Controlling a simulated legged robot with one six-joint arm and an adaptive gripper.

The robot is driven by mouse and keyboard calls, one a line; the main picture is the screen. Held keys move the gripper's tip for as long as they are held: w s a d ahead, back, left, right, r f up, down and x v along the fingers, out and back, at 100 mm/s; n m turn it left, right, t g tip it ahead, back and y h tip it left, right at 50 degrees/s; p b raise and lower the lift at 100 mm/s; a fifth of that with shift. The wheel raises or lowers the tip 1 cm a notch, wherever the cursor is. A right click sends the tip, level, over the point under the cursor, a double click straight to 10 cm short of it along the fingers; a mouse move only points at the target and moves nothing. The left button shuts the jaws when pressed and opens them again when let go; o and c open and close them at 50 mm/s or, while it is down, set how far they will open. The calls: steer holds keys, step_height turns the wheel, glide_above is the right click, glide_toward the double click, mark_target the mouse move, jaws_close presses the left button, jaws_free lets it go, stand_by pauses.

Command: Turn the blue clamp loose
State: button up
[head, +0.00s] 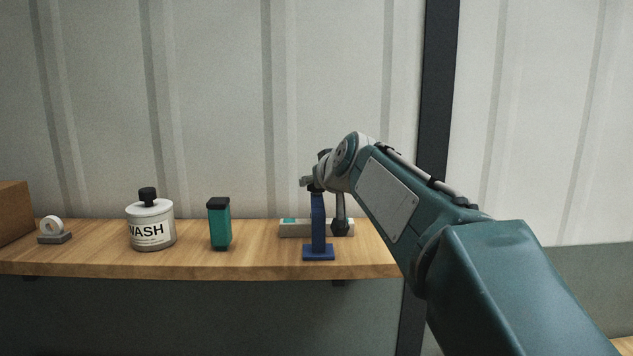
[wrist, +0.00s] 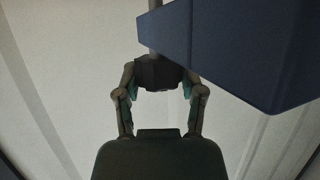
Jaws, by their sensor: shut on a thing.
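The blue clamp (head: 318,222) stands upright on the wooden shelf, with a flat blue base and a tall post. In the wrist view its blue body (wrist: 235,45) fills the upper right. My gripper (head: 312,183) is at the top of the clamp. In the wrist view my gripper (wrist: 158,85) has its two fingers shut on a dark knob (wrist: 158,73) at the end of a thin rod. The clamp's top is partly hidden by my gripper. A grey spindle-like piece (head: 340,212) hangs down just right of the post, above a pale bar (head: 292,229) with a teal patch.
The shelf (head: 265,265) also holds a teal bottle with a black cap (head: 219,225), a white lidded jar (head: 151,228), a grey ring on a stand (head: 53,230) and a brown box (head: 14,212). A ribbed wall (head: 220,100) is close behind.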

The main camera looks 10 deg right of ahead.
steer(key=shift+d+f+n+g+y, duration=0.1)
steer(key=shift+n+g+y, duration=0.3)
steer(key=shift+n+y, duration=0.65)
steer(key=shift+f+n+g+y, duration=0.1)
steer(key=shift+n+g+y, duration=0.3)
steer(key=shift+n+y, duration=0.65)
steer(key=n+g+y, duration=0.2)
steer(key=n+y, duration=0.1)
steer(key=shift+w+y, duration=0.1)
steer(key=shift+y, duration=0.2)
steer(key=n+g+y, duration=0.2)
steer(key=n+g, duration=0.1)
steer(key=shift+n+g, duration=0.4)
steer(key=shift+n+g+y, duration=0.5)
steer(key=shift+n+g, duration=0.3)
steer(key=shift+f+n+g+y, duration=0.1)
steer(key=shift+n+g+y, duration=0.3)
steer(key=shift+n+g, duration=0.9)
steer(key=o, duration=1.2)
steer(key=shift+c, duration=0.2)
steer(key=shift+r, duration=0.25)
steer(key=shift+m+t, duration=0.4)
steer(key=shift+m, duration=0.1)
